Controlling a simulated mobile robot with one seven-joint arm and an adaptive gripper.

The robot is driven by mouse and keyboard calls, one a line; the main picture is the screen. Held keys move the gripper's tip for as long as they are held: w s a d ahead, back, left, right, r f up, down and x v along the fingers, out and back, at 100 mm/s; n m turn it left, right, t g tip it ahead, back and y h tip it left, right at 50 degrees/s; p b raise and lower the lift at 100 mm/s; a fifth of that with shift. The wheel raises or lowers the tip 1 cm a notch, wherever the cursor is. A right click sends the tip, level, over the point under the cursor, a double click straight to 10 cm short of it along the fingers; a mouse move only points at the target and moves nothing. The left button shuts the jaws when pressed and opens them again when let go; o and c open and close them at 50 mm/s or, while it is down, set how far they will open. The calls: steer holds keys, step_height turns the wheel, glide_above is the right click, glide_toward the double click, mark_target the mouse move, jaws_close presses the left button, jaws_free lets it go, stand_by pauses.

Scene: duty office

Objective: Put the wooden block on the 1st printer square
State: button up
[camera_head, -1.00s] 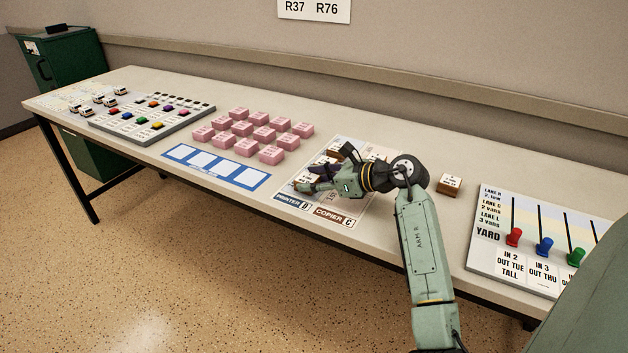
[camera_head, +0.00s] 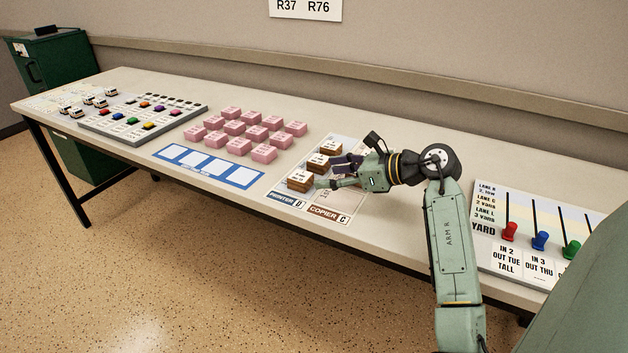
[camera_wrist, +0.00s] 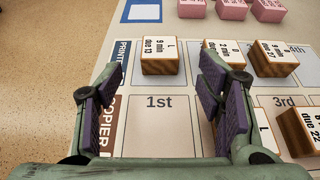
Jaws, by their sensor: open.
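A wooden block with a white label reading "L 9 min due 13" (camera_wrist: 160,56) sits flat at the printer row's first position, beside the PRINTER heading; it also shows in the head view (camera_head: 300,181). Its square is hidden beneath it. My gripper (camera_wrist: 160,80) is open and empty, its fingers spread wider than the block, which lies just beyond the fingertips. In the head view my gripper (camera_head: 335,172) is low over the sheet, just right of the block. The copier's 1st square (camera_wrist: 160,125) is bare between my fingers.
Other wooden blocks stand farther along the printer row (camera_wrist: 270,58), one close to my right finger. Another block (camera_wrist: 301,130) is at the right of the copier row. Pink blocks (camera_head: 233,127), a blue-framed strip (camera_head: 208,165) and a yard board (camera_head: 540,240) share the table.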

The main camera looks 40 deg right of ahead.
steer(key=v, duration=0.5)
steer(key=shift+b, duration=0.35)
steer(key=shift+w, duration=0.1)
